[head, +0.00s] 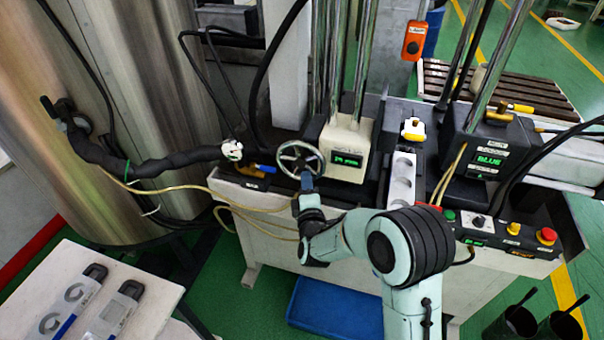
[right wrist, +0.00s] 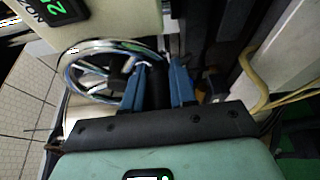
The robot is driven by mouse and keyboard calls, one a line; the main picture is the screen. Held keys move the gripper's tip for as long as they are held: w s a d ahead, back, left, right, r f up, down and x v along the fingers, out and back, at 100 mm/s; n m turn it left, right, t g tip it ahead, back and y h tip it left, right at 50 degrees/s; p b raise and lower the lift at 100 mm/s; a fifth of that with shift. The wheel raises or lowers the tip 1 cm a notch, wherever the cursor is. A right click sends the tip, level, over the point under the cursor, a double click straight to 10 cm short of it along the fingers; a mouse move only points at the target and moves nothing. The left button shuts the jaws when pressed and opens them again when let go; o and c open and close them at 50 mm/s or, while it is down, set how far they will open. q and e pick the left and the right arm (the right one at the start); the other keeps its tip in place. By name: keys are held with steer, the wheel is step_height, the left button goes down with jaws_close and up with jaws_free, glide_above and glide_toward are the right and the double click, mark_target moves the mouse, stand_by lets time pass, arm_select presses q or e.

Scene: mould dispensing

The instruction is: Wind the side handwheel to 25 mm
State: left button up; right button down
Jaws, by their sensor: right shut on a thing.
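The side handwheel (head: 288,152) is a silver spoked wheel on the left side of the cream machine head (head: 346,136). My right gripper (head: 307,183) is at its lower front edge. In the right wrist view, the blue fingers of my right gripper (right wrist: 157,88) are shut on the wheel's dark handle (right wrist: 155,75), and the chrome rim of the handwheel (right wrist: 72,72) shows to the left. A display (head: 346,159) with green characters sits beside the wheel; its reading is too small to be sure of. It is cut off in the right wrist view (right wrist: 55,10). My left gripper is not in view.
A dark hose (head: 150,165) and a thin yellow tube run left of the wheel. A second unit with a display (head: 488,162) stands right, above a button panel (head: 510,230). A white table (head: 140,325) with moulds is lower left, and a blue tray (head: 335,310) lies below.

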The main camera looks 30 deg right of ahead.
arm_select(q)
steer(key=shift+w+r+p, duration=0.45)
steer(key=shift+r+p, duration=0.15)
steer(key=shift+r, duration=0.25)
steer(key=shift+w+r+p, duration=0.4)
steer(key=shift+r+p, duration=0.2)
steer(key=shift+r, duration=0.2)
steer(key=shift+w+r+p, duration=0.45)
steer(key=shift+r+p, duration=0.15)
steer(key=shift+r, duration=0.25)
arm_select(e)
steer(key=shift+s+d+r+n+g, duration=0.2)
steer(key=shift+s+n+g, duration=0.05)
steer(key=shift+n, duration=0.45)
steer(key=shift+s+d+r+n+g, duration=0.15)
steer(key=shift+s+r+n+g, duration=0.1)
steer(key=shift+n, duration=0.45)
steer(key=c, duration=1)
jaws_free()
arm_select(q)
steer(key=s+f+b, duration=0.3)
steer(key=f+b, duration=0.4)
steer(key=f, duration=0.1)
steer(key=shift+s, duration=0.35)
arm_select(e)
steer(key=shift+v, duration=6.7)
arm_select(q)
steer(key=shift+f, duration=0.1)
